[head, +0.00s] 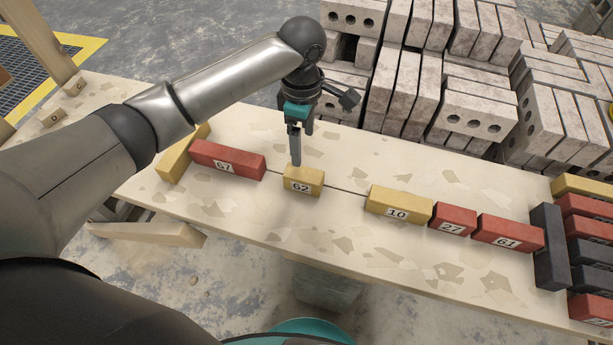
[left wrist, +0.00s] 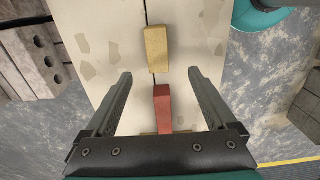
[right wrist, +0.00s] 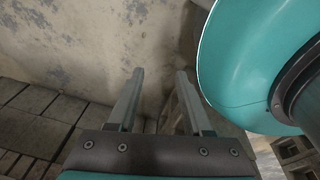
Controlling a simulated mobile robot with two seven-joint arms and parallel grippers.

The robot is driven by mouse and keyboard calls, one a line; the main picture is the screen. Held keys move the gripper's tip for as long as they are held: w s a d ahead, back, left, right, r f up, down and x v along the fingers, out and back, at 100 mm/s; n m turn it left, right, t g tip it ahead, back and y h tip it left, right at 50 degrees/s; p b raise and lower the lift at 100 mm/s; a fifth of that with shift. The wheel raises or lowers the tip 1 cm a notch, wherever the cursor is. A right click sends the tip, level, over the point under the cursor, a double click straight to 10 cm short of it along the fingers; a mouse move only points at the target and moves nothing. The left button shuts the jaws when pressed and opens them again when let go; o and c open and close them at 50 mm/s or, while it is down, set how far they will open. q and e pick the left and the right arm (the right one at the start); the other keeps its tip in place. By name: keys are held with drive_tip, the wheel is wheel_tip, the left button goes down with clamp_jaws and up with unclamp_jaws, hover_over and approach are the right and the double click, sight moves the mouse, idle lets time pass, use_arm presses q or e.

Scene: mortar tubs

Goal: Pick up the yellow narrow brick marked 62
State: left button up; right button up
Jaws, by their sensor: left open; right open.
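The yellow narrow brick marked 62 (head: 303,187) lies on the worktable with its number facing me, between a red brick on its left and a yellow one farther right. My left gripper (head: 296,160) points down at its back edge in the head view and overlaps it slightly. In the left wrist view a yellow brick (left wrist: 156,48), apparently the same one, lies just ahead of the open fingertips (left wrist: 159,73), with nothing held. My right gripper (right wrist: 160,72) is open and empty in the right wrist view, and not visible in the head view.
The red brick 67 (head: 227,160) is close on the left; it shows between the left fingers in the wrist view (left wrist: 162,110). Yellow brick 10 (head: 399,206), red 27 (head: 452,220) and red 61 (head: 508,233) stand to the right. Bare tabletop (head: 330,235) lies in front.

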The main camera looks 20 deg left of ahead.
use_arm(q)
drive_tip(key=b, duration=0.2)
hover_over(304, 173)
drive_tip(key=f, duration=0.4)
drive_tip(key=shift+s+f, duration=0.1)
drive_tip(key=shift+s, duration=0.3)
wheel_tip(304, 173, down, 4)
drive_tip(key=shift+r+b, duration=0.15)
drive_tip(key=shift+b, duration=0.45)
drive_tip(key=shift+d+f+b, duration=0.1)
drive_tip(key=shift+f+b, duration=0.2)
drive_tip(key=shift+f, duration=0.35)
drive_tip(key=shift+w+f+b, duration=0.25)
drive_tip(key=shift+f+b, duration=0.55)
drive_tip(key=shift+f, duration=0.2)
drive_tip(key=shift+w+f+b, duration=0.1)
drive_tip(key=shift+f+b, duration=0.4)
drive_tip(key=shift+f, duration=0.2)
drive_tip(key=shift+f+b, duration=0.5)
drive_tip(key=shift+f, duration=0.45)
use_arm(e)
drive_tip(key=w+a+r, duration=0.3)
drive_tip(key=w+a, duration=0.2)
drive_tip(key=w, duration=0.5)
drive_tip(key=shift+w+a+r, duration=0.15)
drive_tip(key=shift+w+r, duration=0.15)
drive_tip(key=shift+w, duration=0.1)
use_arm(q)
clamp_jaws()
